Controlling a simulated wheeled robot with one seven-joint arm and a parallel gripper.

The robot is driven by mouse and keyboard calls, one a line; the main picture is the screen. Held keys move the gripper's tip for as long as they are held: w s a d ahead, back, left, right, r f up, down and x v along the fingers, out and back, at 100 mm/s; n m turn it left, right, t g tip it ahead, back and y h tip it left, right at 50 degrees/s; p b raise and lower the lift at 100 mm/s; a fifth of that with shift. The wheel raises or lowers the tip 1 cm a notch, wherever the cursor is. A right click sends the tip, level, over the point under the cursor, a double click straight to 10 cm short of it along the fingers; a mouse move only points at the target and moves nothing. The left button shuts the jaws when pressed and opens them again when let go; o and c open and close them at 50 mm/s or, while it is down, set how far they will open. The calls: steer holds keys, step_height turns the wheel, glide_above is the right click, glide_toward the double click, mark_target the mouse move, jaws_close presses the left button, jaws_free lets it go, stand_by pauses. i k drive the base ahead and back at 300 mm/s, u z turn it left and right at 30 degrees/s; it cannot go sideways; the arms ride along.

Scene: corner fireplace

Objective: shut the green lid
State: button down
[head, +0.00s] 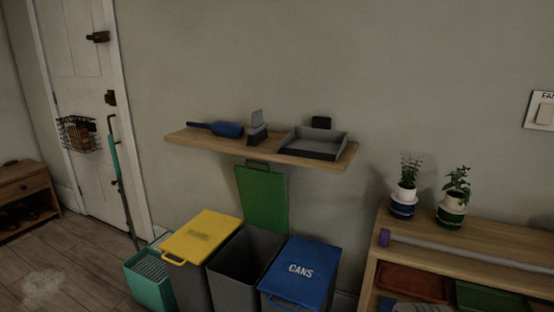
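The green lid (262,198) stands upright, open, at the back of the middle grey bin (243,260). A green handle shows at its top edge, just under the wall shelf. The bin's dark inside is visible from above. My gripper is not in the head view, so I cannot tell its place or its opening.
A yellow lid (200,236) lies shut on the left bin and a blue "CANS" lid (301,270) on the right bin. A wooden wall shelf (340,165) overhangs the green lid. A wooden cabinet (430,238) stands right; a teal bucket (150,280) stands left.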

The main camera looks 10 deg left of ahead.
mark_target(262, 193)
steer(key=u, duration=0.45)
steer(key=i, duration=0.65)
steer(key=u, duration=0.7)
